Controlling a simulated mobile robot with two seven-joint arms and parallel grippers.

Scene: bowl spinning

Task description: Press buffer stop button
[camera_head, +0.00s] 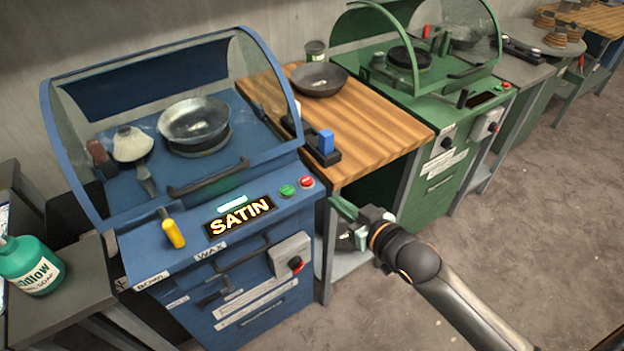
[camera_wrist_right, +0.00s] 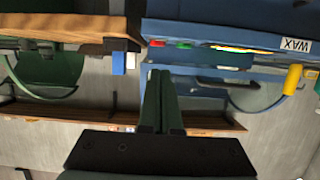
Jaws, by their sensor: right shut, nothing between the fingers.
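The blue buffing machine (camera_head: 222,262) stands at the left in the head view, with a lit SATIN display (camera_head: 240,215). To the right of the display, a green button (camera_head: 287,190) and a red button (camera_head: 306,182) sit on its front ledge. In the wrist view the red button (camera_wrist_right: 156,43) and green button (camera_wrist_right: 184,45) show above the fingertips. My right gripper (camera_head: 335,202) is shut and empty, just right of the red button in the head view and apart from it. It shows in the wrist view (camera_wrist_right: 159,73) too. My left gripper is not in view.
A wooden table (camera_head: 380,135) with a dark bowl (camera_head: 319,78) and a blue block (camera_head: 326,141) adjoins the machine. A green machine (camera_head: 436,160) with its own red button stands beyond. A yellow handle (camera_head: 172,232) sticks out left of the display. Floor is clear at right.

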